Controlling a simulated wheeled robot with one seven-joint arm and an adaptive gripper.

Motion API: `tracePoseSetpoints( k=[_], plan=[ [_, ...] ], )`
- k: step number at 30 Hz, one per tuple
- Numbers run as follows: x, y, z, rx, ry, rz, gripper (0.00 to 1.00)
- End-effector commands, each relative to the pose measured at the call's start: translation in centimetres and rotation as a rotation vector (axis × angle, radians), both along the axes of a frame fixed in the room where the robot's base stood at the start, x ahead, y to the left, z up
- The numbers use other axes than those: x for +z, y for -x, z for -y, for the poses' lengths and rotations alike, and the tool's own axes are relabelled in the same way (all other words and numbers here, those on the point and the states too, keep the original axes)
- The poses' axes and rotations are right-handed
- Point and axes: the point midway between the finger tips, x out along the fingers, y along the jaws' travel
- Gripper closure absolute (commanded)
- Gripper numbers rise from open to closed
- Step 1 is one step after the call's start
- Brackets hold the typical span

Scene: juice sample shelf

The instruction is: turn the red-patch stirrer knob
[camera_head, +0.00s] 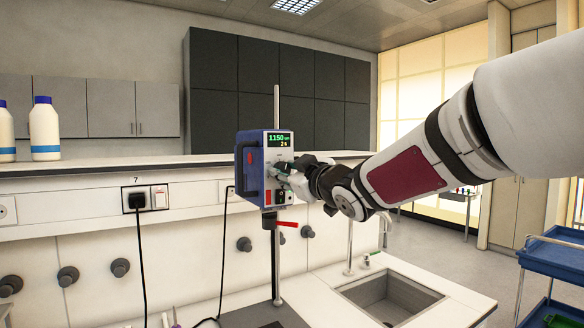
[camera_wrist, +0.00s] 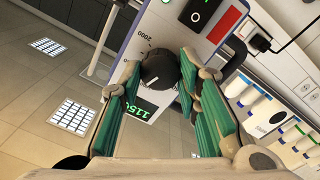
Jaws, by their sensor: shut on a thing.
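The overhead stirrer (camera_head: 250,165) is a blue and grey box held on an upright rod. A red patch (camera_wrist: 223,25) is on its front panel, beside a black switch; it also shows in the head view (camera_head: 268,196). The stirrer knob (camera_wrist: 160,72) is black and round with a white pointer line. My gripper (camera_wrist: 158,76) is shut on the knob, with a green-padded finger at either side. In the head view my gripper (camera_head: 287,172) reaches the panel from the right and mostly hides the knob. The display (camera_head: 278,140) reads 1150 and 2 s.
A sink (camera_head: 388,297) is in the counter at the lower right. White bottles with blue caps (camera_head: 44,130) stand on the ledge at the left. A black plug with its cable (camera_head: 137,201) is in the wall socket. A blue cart (camera_head: 552,254) stands at the right.

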Motion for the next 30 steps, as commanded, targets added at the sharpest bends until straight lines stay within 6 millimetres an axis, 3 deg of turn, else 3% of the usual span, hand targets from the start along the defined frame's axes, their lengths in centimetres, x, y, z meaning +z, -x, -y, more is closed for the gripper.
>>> tracePoseSetpoints(
  k=[12, 27, 28, 30],
  plan=[
    [-0.31, 0.0, 0.04, -0.002, -0.136, -0.101, 0.98],
    [-0.4, -0.02, 0.01, -0.002, -0.151, -0.111, 0.98],
    [-0.4, -0.02, 0.01, -0.002, -0.151, -0.111, 0.68],
    [-0.36, -0.02, 0.01, -0.001, -0.151, -0.111, 0.52]
  ],
)
